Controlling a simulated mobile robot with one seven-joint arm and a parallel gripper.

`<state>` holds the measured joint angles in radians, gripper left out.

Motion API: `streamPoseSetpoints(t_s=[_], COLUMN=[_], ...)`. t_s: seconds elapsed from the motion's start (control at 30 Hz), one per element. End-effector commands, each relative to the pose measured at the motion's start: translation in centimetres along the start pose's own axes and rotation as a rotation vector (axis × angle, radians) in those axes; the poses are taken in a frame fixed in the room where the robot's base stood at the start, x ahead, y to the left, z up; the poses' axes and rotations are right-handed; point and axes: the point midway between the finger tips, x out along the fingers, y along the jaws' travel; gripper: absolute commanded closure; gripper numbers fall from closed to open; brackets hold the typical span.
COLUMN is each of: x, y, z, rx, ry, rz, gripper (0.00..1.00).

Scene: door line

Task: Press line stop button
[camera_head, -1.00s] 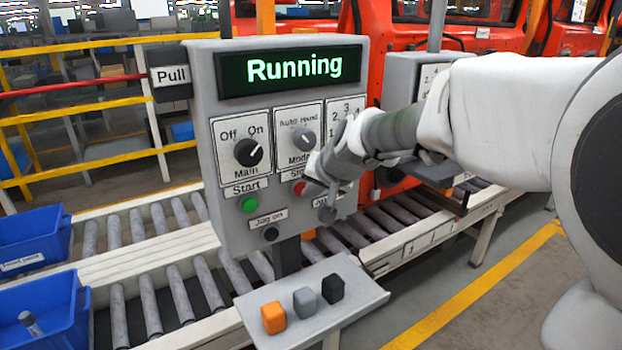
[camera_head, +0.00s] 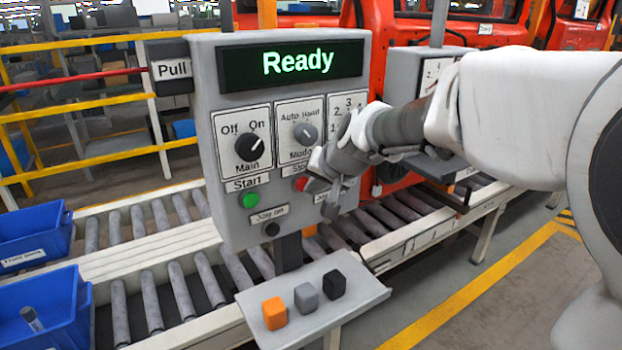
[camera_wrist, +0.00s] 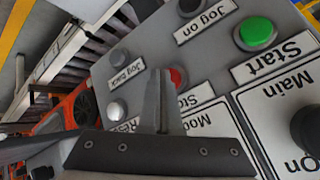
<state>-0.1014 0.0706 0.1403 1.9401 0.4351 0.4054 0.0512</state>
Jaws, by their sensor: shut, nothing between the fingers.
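The grey control panel (camera_head: 222,215) faces me, and its display (camera_head: 290,64) reads "Ready" in green. The red stop button (camera_head: 301,184) sits right of the green start button (camera_head: 249,200), below the mode switch (camera_head: 306,133). My gripper (camera_head: 314,186) is shut and empty, its tips at the right side of the stop button. In the wrist view the closed fingers (camera_wrist: 160,73) partly cover the stop button (camera_wrist: 178,78) and its label. I cannot tell whether the tips touch it or whether it is pressed in.
A black jog button (camera_head: 271,230) is below start. The main switch (camera_head: 249,147) points toward On. A shelf (camera_head: 345,312) with orange, grey and black blocks juts out below the panel. A roller conveyor (camera_head: 150,300) with blue bins (camera_head: 68,315) runs behind and left.

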Motion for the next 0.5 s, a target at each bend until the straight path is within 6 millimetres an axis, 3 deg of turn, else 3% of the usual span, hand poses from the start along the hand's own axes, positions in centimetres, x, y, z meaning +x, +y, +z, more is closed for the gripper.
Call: streamPoseSetpoints(t_s=[0.5], x=[-0.73], y=[0.64], z=[0.63], rx=[0.001], ry=[-0.001], rz=[0.000], gripper=[1.00])
